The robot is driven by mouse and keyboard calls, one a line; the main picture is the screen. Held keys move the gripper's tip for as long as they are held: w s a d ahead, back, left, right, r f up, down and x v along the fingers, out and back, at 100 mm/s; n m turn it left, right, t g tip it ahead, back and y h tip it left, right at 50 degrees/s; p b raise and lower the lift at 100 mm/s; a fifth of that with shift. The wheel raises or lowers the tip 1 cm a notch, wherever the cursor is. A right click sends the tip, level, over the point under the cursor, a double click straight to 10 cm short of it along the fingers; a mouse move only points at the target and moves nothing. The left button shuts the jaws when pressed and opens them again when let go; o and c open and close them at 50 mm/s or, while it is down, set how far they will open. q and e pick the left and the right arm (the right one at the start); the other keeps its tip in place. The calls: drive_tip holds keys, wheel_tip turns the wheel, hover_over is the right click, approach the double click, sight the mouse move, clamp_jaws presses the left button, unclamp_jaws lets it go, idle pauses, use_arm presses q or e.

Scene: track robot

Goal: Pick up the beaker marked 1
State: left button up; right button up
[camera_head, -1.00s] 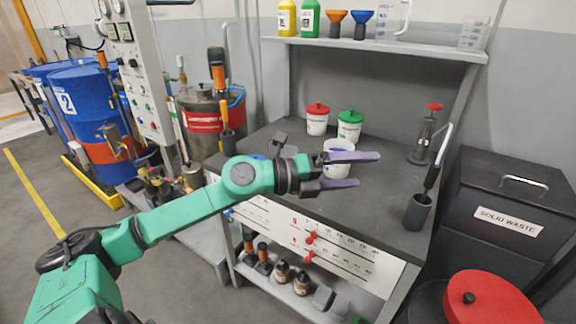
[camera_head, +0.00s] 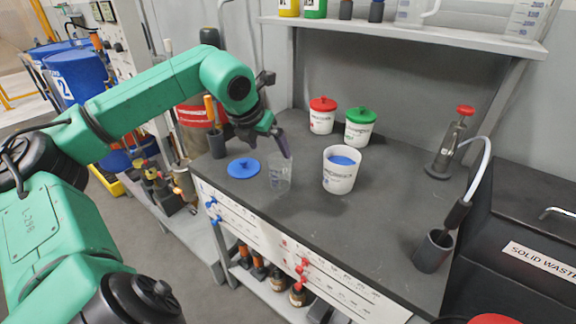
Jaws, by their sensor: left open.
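A small clear beaker (camera_head: 279,178) stands upright on the dark bench near its front edge. I cannot read a 1 on it. A second clear beaker (camera_head: 525,20) with printed marks stands on the upper shelf at the far right. My left gripper (camera_head: 282,147) points down just above and behind the bench beaker's rim, with nothing seen held. My right gripper is out of view.
A white tub (camera_head: 339,178) with blue contents stands right of the beaker, and a blue lid (camera_head: 243,168) lies to its left. Red-lidded (camera_head: 321,118) and green-lidded (camera_head: 359,130) tubs stand behind. The bench's right middle is clear. A black holder (camera_head: 434,252) stands front right.

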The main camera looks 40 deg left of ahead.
sight(281, 169)
use_arm(q)
drive_tip(key=p+x, duration=0.5)
drive_tip(key=x, duration=0.2)
drive_tip(key=shift+s+d+f, duration=0.1)
drive_tip(key=shift+s+f, duration=0.05)
drive_tip(key=shift+f, duration=0.05)
drive_tip(key=shift+p+x, duration=0.95)
drive_tip(key=shift+x, duration=0.2)
drive_tip(key=x, duration=0.2)
drive_tip(key=shift+d+f, duration=0.1)
drive_tip(key=shift+f, duration=0.15)
drive_tip(key=shift+w+f, duration=0.1)
drive_tip(key=shift+w, duration=0.1)
drive_tip(key=c, duration=1.2)
drive_tip(key=shift+o, duration=0.2)
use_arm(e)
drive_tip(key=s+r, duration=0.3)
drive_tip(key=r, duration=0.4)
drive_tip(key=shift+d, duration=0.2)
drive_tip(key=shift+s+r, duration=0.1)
